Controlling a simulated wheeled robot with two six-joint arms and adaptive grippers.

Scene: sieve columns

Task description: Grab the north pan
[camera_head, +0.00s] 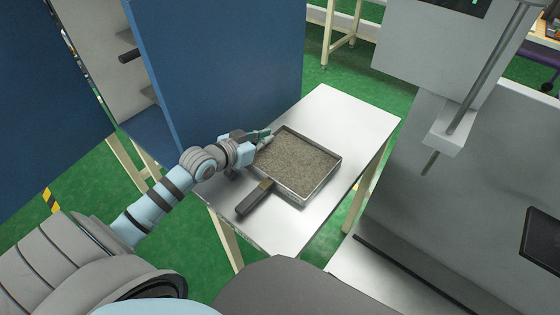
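A square metal pan (298,160) filled with grey-brown granular material lies flat on a white table. Its dark handle (254,198) points toward the lower left, over the table. My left gripper (264,137) is at the pan's upper left corner, with its fingers close to the rim. I cannot tell whether they touch the rim or are closed on it. My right gripper is not in view. No label shows whether this is the north pan.
A blue cabinet door (222,70) stands open behind my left arm. Cabinet shelves with a dark handle-like part (130,56) are at the upper left. A grey machine (465,190) stands at the right. The white table (345,112) is bare beyond the pan.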

